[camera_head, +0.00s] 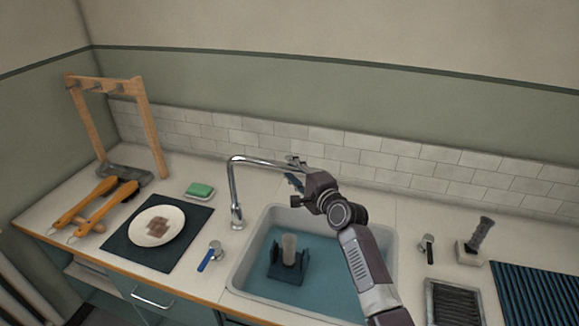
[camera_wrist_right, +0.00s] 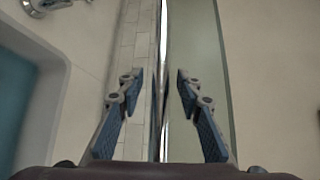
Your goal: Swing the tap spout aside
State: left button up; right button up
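The tap is a chrome tube that rises from the counter left of the sink (camera_head: 236,279), and its curved spout (camera_head: 262,161) reaches right over the basin. My right gripper (camera_head: 293,178) is at the spout's far end, above the back of the sink. In the right wrist view the spout (camera_wrist_right: 162,60) runs between the two blue-padded fingers of my right gripper (camera_wrist_right: 159,88). The fingers are apart, with a gap visible on each side of the tube. My left gripper is not in view.
A blue holder with a pale cylinder (camera_head: 289,252) stands in the sink. A plate (camera_head: 157,226) lies on a dark mat (camera_head: 120,243), beside a green sponge (camera_head: 200,190) and a wooden rack (camera_head: 152,125). A brush (camera_head: 478,238) stands at the right. The tiled wall (camera_head: 380,160) is close behind.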

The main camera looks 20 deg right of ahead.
jog(key=shift+x, duration=0.8)
grip_shut()
